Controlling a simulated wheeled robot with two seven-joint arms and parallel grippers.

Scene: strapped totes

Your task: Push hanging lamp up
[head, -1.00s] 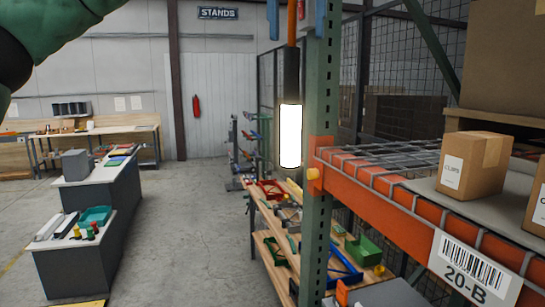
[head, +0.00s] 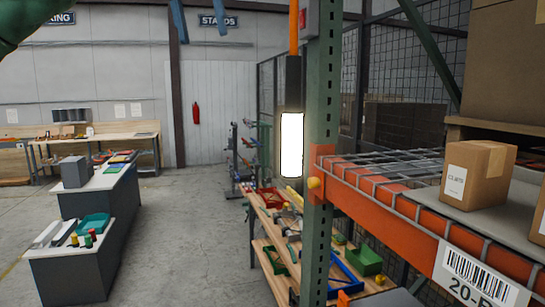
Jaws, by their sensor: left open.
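The hanging lamp (head: 291,144) is a glowing white tube with a dark upper housing. It hangs upright on an orange cord just left of the green rack post. My left gripper (head: 200,22) shows only as two blue fingers at the top edge, set apart with nothing between them. It is above and left of the lamp in the picture, not touching it. Part of my green left arm shows in the top left corner. The rest of the left gripper is out of frame. My right gripper is not in view.
The green post (head: 320,120) and orange rack beam (head: 400,215) stand close on the right, with cardboard boxes (head: 476,175) on the shelf. A wooden bench (head: 262,225) with tools is below the lamp. Open floor lies to the left.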

